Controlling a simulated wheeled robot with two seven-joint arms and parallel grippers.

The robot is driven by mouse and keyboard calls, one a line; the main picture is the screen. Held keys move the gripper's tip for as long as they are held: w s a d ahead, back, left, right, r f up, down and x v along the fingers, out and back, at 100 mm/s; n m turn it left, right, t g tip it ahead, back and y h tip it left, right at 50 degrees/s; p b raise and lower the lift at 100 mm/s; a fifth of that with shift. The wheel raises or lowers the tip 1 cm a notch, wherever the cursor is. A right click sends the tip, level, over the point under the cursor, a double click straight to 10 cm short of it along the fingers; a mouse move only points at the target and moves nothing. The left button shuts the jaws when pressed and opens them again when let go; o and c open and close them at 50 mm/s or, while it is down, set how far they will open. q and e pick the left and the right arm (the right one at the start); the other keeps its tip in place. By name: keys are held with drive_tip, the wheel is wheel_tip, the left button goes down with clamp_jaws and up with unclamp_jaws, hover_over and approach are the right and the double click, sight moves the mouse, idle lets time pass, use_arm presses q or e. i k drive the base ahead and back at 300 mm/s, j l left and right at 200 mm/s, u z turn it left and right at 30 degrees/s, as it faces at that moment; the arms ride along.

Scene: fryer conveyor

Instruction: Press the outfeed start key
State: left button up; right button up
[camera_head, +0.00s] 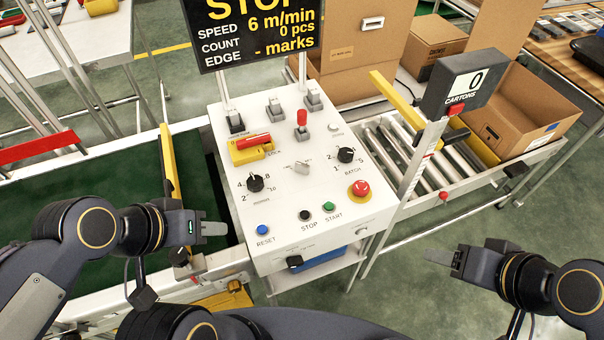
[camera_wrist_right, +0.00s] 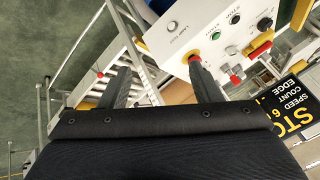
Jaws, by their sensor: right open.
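The outfeed control panel (camera_head: 300,170) is a white sloped box in the head view. The green START key (camera_head: 328,206) sits near its front edge, right of the black STOP key (camera_head: 305,215) and the blue RESET key (camera_head: 262,230). The green key also shows in the right wrist view (camera_wrist_right: 215,36), uncovered. My right gripper (camera_head: 456,262) is open and empty, to the right of the panel and apart from it. My left gripper (camera_head: 212,229) is left of the panel, near its side; its finger opening is not clear.
A red mushroom button (camera_head: 359,190) sits right of the START key. Knobs and toggles cover the upper panel. A black sign (camera_head: 255,30) stands behind it, reading 6 m/min and 0 pcs. A carton counter (camera_head: 458,90) and roller conveyor (camera_head: 440,165) are at the right.

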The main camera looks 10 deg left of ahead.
sight(330, 206)
drive_tip(key=k+l+u, duration=0.2)
drive_tip(key=l, duration=0.2)
drive_tip(key=l+u, duration=0.2)
drive_tip(key=l, duration=0.2)
drive_tip(key=k+l+u, duration=0.2)
drive_tip(key=l, duration=0.15)
drive_tip(key=k+l+u, duration=0.2)
drive_tip(key=l, duration=0.15)
drive_tip(key=k+l+u, duration=0.2)
drive_tip(key=l, duration=0.15)
drive_tip(key=i, duration=0.1)
